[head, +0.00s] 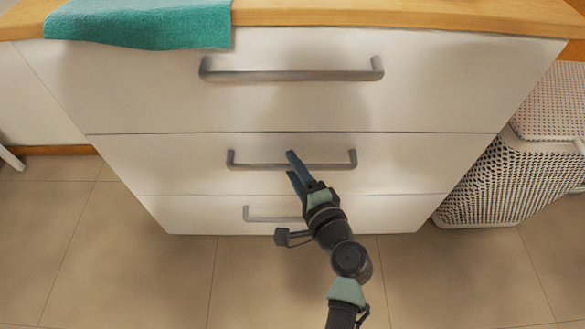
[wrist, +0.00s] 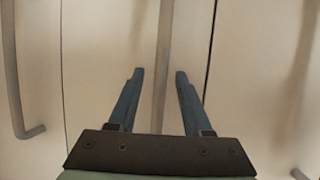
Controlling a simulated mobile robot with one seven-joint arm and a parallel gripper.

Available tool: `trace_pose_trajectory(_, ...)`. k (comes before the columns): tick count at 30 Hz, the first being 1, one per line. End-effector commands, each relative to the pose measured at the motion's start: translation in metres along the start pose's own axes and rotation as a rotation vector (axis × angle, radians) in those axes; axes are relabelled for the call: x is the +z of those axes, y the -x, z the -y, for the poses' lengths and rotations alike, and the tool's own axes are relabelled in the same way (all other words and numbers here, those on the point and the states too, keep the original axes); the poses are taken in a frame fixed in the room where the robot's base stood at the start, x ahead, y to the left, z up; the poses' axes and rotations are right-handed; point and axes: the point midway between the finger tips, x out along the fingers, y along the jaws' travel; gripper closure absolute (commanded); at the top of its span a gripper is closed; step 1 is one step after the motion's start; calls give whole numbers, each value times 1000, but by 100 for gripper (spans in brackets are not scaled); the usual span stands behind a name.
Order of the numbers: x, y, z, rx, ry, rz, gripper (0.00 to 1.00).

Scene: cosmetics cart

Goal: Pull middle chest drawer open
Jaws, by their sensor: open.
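The white chest has three stacked drawers with grey bar handles, and all three look shut. The middle drawer (head: 190,166) has its handle (head: 255,167) across its upper half. My gripper (head: 292,167) is at the middle of this handle, with its blue fingers open. In the wrist view, the middle drawer's handle (wrist: 164,55) runs up the picture between the two open fingertips (wrist: 157,75), with a gap on each side. The fingers are not closed on it. Part of the handle is hidden behind the fingers in the head view.
The top drawer handle (head: 290,75) is above, and the bottom drawer handle (head: 265,215) is below, partly hidden by my arm. A teal towel (head: 140,22) hangs over the wooden top (head: 400,12). A woven basket (head: 500,180) stands at the right. The tiled floor (head: 130,270) in front is clear.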

Motion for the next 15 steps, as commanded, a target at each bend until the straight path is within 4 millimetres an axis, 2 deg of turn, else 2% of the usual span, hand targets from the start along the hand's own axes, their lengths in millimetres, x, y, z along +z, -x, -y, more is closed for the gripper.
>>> trace_pose_trajectory(4, 0, -9, 0, 0, 0, 0, 50)
trace_pose_trajectory(12, 0, -10, 0, 0, 1, 0, 50)
trace_pose_trajectory(15, 0, -10, 0, 0, 1, 0, 67)
